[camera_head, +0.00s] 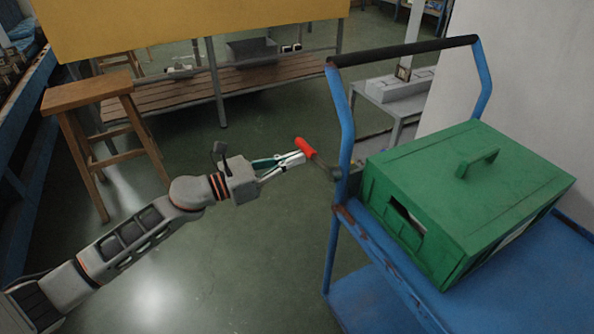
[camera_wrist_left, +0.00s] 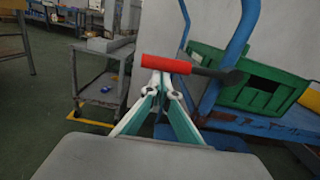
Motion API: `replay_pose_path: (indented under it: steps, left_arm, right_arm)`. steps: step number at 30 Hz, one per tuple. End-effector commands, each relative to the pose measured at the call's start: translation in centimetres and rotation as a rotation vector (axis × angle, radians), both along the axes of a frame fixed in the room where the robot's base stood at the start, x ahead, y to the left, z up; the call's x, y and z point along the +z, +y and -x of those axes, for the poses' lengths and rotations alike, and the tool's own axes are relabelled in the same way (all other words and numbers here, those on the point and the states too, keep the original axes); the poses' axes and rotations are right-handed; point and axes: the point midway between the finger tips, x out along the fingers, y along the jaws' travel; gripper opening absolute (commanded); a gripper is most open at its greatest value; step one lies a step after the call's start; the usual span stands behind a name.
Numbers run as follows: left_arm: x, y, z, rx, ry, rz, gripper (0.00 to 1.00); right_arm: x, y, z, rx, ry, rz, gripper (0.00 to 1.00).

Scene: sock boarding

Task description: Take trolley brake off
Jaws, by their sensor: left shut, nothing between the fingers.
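The blue trolley (camera_head: 338,110) stands at the right, with a black push bar (camera_head: 405,51) on its blue frame. A brake lever with a red grip (camera_head: 305,148) sticks out from its near post, and its dark shaft slopes down to the post. My left gripper (camera_head: 298,159) is shut and empty, its fingertips right at the red grip. In the left wrist view the red grip (camera_wrist_left: 166,64) lies across just beyond the shut fingertips (camera_wrist_left: 163,82); I cannot tell whether they touch. My right gripper is not in view.
A green lidded box (camera_head: 470,195) sits on the trolley's upper deck. A wooden stool (camera_head: 92,97) stands at the left, and a slatted bench (camera_head: 170,95) at the back. A grey cart (camera_wrist_left: 98,88) stands beyond.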

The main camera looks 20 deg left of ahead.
Motion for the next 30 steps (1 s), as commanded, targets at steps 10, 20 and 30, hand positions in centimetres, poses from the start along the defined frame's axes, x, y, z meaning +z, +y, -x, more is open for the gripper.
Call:
replay_pose_path:
  steps: [10, 20, 30]
  left_arm:
    - [4.0, 0.3, -0.3, 0.0, -0.2, -0.253, 0.0]
    - [6.5, 0.0, 0.0, 0.0, -0.329, -0.417, 0.0]
    - [7.3, -0.3, 0.2, -0.001, -0.379, -0.484, 0.0]
  right_arm:
    - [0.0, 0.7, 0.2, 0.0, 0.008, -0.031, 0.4]
    - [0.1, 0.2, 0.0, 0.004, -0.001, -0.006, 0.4]
    - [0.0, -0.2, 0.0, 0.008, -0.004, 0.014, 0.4]
